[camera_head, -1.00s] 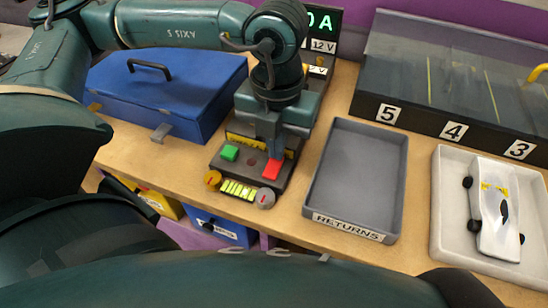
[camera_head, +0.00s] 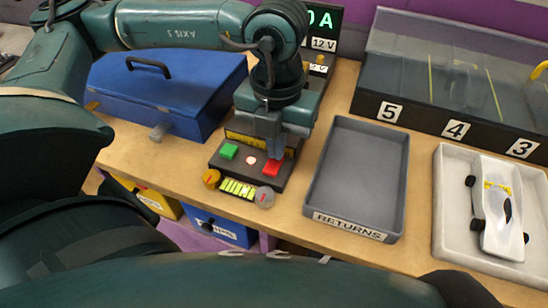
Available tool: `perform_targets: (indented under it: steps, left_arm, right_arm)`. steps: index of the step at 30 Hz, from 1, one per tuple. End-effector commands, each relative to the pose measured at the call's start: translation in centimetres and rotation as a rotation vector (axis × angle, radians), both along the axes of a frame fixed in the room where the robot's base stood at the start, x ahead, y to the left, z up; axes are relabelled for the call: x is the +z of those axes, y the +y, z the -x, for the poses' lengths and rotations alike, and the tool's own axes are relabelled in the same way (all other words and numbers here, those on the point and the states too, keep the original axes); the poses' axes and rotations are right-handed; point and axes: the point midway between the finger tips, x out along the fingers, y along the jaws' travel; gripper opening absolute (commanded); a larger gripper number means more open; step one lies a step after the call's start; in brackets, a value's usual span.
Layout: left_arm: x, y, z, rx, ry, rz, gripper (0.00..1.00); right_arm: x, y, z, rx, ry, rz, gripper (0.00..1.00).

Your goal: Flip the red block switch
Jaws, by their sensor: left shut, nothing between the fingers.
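The red block switch (camera_head: 271,169) sits on the right of a dark control box (camera_head: 262,181) in the head view. The gripper hides the back of the box. My right gripper is not in view.
A blue case (camera_head: 165,92) stands to the left. A grey returns tray (camera_head: 357,175) lies to the right of the box. Beyond it a white tray (camera_head: 447,215) holds a white car (camera_head: 501,207). A numbered covered rack (camera_head: 430,85) stands behind.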

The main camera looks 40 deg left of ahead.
Motion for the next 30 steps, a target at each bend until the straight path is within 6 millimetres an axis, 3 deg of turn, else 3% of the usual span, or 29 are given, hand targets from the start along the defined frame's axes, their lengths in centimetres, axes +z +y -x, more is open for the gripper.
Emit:
perform_targets:
  steps: [21, 30]
  left_arm:
    - [6.0, 0.0, -0.1, 0.001, -0.002, 0.001, 0.00]
    - [6.4, 0.0, 0.0, 0.001, -0.002, 0.001, 0.00]
  right_arm:
    - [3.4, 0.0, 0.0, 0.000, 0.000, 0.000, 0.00]
    - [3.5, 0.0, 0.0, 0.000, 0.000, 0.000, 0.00]
